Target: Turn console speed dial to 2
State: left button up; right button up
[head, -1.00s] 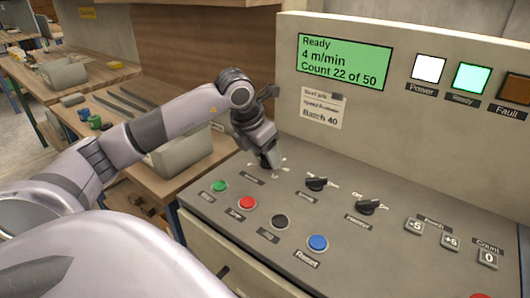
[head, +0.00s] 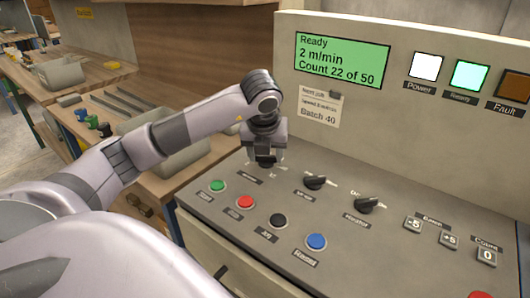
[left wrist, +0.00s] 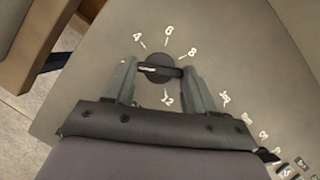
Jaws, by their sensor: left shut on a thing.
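The black round speed dial (left wrist: 158,60) sits on the grey console panel, with 4, 6, 8 and 12 printed around it in the left wrist view. My left gripper (left wrist: 158,72) is shut on its bar, one finger on each side, and a pale pointer mark lies toward the left finger. That finger covers the panel there, so no 2 shows. In the head view my left gripper (head: 265,160) points down over the dial and hides most of it. The green display (head: 340,60) reads "Ready, 2 m/min, Count 22 of 50". My right gripper is not in view.
Two black rotary switches (head: 316,182) (head: 369,204) stand right of the dial. Green (head: 217,186), red (head: 245,202), black (head: 278,221) and blue (head: 316,241) buttons line the panel in front. A paper note (head: 320,107) is on the upright panel behind.

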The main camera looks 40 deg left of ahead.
aim_at(266, 174)
pick_arm(q)
jog(key=shift+r+n, duration=0.1)
jog(key=shift+n, duration=0.5)
jog(key=o, duration=1)
jog(key=shift+o, duration=0.2)
jog(key=v, duration=0.7)
jog(key=shift+d, duration=0.15)
